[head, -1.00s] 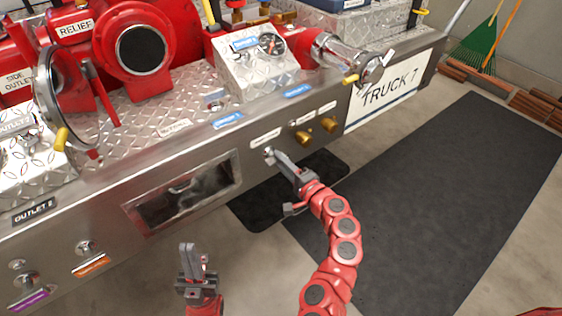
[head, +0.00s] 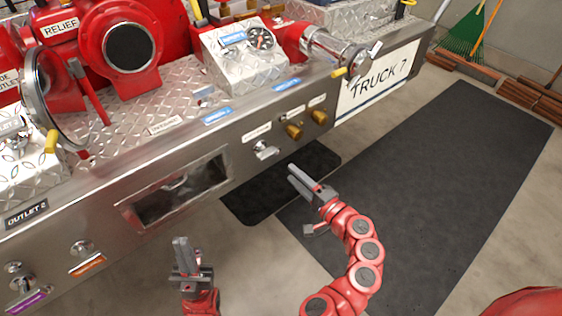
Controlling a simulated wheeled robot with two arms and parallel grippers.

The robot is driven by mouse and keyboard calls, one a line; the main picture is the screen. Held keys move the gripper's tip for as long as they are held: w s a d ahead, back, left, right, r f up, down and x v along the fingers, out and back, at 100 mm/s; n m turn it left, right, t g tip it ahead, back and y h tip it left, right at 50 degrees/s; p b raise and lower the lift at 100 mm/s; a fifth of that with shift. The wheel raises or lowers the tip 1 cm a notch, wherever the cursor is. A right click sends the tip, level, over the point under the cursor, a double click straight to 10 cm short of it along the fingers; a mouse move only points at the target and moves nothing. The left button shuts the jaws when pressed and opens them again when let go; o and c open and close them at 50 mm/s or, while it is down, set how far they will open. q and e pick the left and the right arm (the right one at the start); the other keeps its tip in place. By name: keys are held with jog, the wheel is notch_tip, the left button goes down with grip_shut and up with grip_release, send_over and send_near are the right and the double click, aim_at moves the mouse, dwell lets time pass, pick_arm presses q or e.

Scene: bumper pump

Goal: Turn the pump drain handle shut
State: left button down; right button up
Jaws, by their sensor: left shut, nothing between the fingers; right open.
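A small chrome handle (head: 265,151) sticks out of the front face of the bumper, under a white label (head: 256,133) too small to read with certainty. It looks like the pump drain handle, and its lever seems to lie roughly sideways. My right gripper (head: 294,174) is open and empty, below and to the right of the handle, apart from it. My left gripper (head: 181,244) is shut and empty, low in front of the bumper, well away from the handle.
Two brass knobs (head: 293,130) (head: 319,116) sit right of the handle. A recessed opening (head: 180,190) lies to its left. Chrome pulls (head: 80,248) are at far left. Red pump piping (head: 130,48) stands on the bumper. Dark mats (head: 430,170) cover the floor.

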jog(key=v, duration=0.7)
jog(key=shift+d+f, duration=0.1)
